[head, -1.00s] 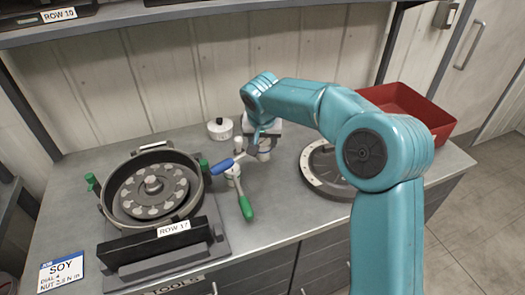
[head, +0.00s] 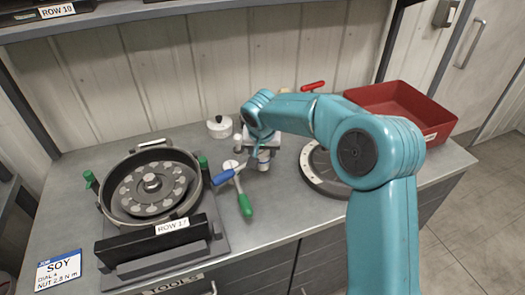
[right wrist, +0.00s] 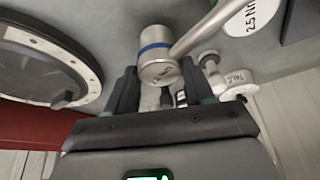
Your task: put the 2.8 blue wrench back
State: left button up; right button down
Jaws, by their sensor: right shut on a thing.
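The blue wrench has a blue handle (head: 223,178) pointing left and a metal head with a blue band (head: 263,157). My right gripper (head: 262,147) is shut on that head, whose banded cylinder (right wrist: 157,52) shows between the fingers (right wrist: 158,85) in the right wrist view. Its shaft runs up and right there. The wrench crosses close to the green-handled wrench (head: 245,205); I cannot tell whether they touch. A white disc marked 2.5 N (right wrist: 248,16) lies beside the shaft in the wrist view. The wrench's own resting place cannot be made out. My left gripper is not in view.
The seed meter (head: 150,205) stands at left with a ROW 17 block. A white-lidded talc pot (head: 220,127) is behind the wrenches. A round plate (head: 318,178), a red bin (head: 405,112) and a red-handled wrench (head: 313,86) are at right. The front middle counter is clear.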

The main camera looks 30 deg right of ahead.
jog(key=shift+s+f, duration=0.1)
jog(key=shift+f, duration=0.05)
jog(key=c, duration=0.6)
grip_release()
jog(key=shift+f, duration=0.1)
jog(key=shift+o, duration=0.9)
jog(key=shift+r+p, duration=0.3)
jog(key=shift+r, duration=0.1)
jog(key=shift+r+p, duration=0.6)
jog(key=shift+p, duration=0.15)
jog(key=b+v, duration=0.1)
jog(key=v, duration=1)
